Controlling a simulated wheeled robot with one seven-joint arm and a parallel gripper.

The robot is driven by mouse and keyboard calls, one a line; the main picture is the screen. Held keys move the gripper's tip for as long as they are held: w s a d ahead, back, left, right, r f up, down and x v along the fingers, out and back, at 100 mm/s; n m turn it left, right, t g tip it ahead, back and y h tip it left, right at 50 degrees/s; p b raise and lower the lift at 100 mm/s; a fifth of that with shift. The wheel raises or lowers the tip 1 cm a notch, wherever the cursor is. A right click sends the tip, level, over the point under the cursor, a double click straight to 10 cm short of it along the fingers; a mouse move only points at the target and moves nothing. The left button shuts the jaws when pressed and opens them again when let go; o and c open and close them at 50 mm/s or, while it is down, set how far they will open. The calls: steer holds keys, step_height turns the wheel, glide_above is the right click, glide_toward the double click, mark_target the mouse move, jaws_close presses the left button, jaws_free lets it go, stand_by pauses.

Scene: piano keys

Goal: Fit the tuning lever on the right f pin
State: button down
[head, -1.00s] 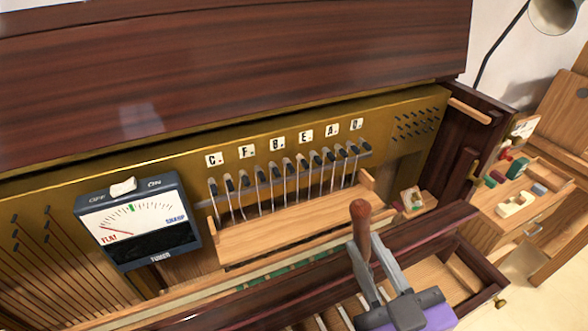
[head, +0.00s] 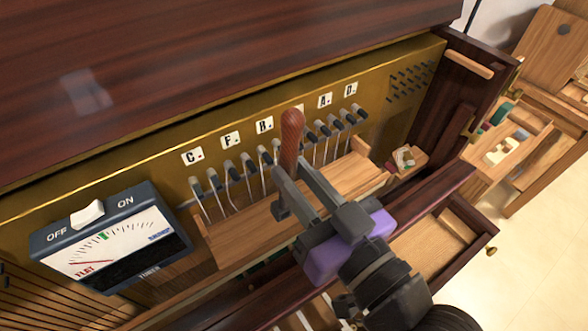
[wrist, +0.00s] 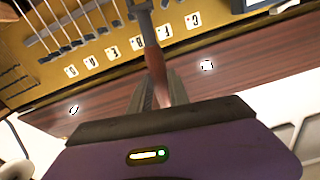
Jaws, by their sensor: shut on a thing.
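My gripper (head: 294,172) is shut on the tuning lever's red-brown wooden handle (head: 291,135), which stands up from the fingers. In the wrist view the handle (wrist: 155,65) leads to the lever's grey metal shaft (wrist: 146,22), its end cut off by the top edge. A row of dark-topped pins with wires stands under letter cards. The F card (head: 231,138) is second from left; the right F pin (head: 246,161) is the right one of the pair below it. The lever is right of this pin and appears apart from it. The E card is hidden behind the handle.
A tuner meter (head: 110,240) stands left, its needle toward FLAT. A wooden ledge (head: 240,232) lies in front of the pins. An open drawer (head: 440,245) is at right, and a side table holds small parts (head: 505,150). The dark lid (head: 200,70) overhangs behind.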

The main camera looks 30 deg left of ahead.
steer(key=p+x, duration=0.1)
steer(key=x, duration=0.6)
stand_by(0.3)
steer(key=shift+r, duration=0.1)
stand_by(0.9)
steer(key=shift+a, duration=0.25)
steer(key=shift+w+a, duration=0.15)
steer(key=shift+a, duration=0.1)
steer(key=shift+b+x, duration=0.35)
steer(key=shift+x, duration=0.9)
stand_by(0.8)
steer(key=c, duration=1)
jaws_free()
steer(key=shift+o, duration=0.3)
